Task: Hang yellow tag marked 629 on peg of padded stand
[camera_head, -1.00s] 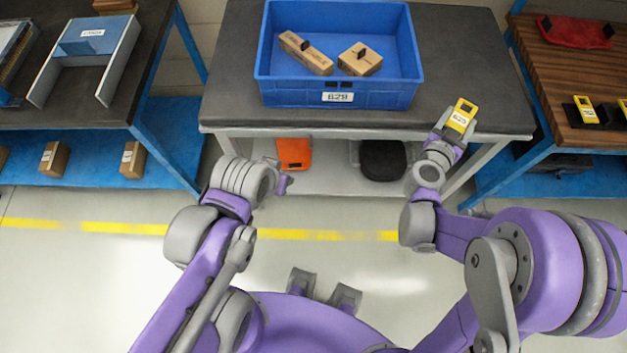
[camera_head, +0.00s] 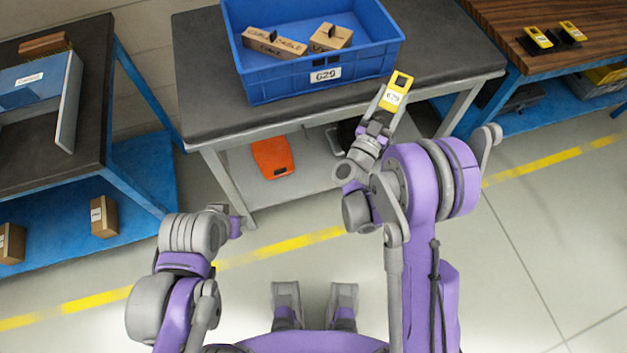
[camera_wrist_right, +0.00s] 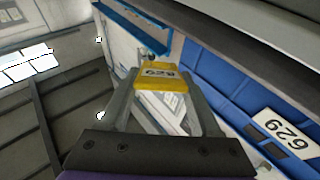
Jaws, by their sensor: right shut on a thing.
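The yellow tag marked 629 (camera_head: 396,91) has a square hole near its top and a white label. My right gripper (camera_head: 386,108) is shut on its lower end and holds it up beside the blue crate's right front corner. In the right wrist view the tag (camera_wrist_right: 162,78) sits between the two fingertips (camera_wrist_right: 162,92), its label upside down. My left gripper (camera_head: 236,224) is low at the left, in front of the grey bench, small and partly hidden by its wrist; its jaws are unclear. I cannot make out a padded stand with a free peg.
The blue crate (camera_head: 318,90), labelled 629, holds two cartons on the grey bench (camera_head: 205,115). Two yellow tags on black bases (camera_head: 552,38) stand on the wooden bench (camera_head: 495,18) at right. An orange item (camera_head: 272,158) lies on the lower shelf. Floor between benches is clear.

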